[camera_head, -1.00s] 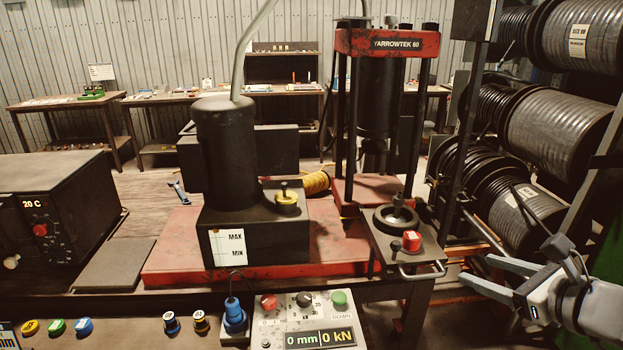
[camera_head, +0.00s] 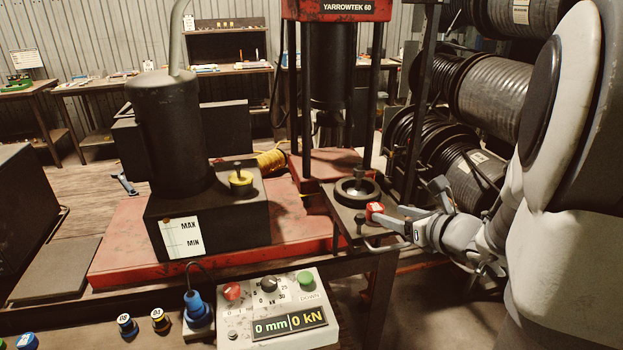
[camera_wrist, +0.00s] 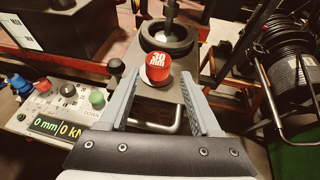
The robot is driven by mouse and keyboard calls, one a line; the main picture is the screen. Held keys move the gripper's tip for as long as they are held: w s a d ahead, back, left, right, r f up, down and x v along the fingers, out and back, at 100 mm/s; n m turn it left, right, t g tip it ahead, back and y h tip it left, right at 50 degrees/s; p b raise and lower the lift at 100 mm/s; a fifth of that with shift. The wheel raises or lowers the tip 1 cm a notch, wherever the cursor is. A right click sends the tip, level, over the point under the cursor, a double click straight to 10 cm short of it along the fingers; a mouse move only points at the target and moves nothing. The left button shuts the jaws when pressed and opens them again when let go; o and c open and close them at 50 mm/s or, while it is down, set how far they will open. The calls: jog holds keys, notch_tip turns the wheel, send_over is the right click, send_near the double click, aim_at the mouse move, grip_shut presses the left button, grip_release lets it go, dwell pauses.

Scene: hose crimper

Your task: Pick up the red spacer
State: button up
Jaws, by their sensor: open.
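The black ring (camera_wrist: 168,36) with a central rod stands just behind the spacer. A metal handle (camera_wrist: 155,126) sticks out from the plate's front edge. The control box (camera_head: 280,308) reads 0 mm and 0 kN. Hose reels (camera_head: 490,90) stand behind my arm.

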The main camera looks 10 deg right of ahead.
aim_at(379, 210)
jog(key=shift+x, duration=3.35)
jog(key=shift+a, duration=0.15)
jog(key=shift+r, duration=0.1)
grip_shut()
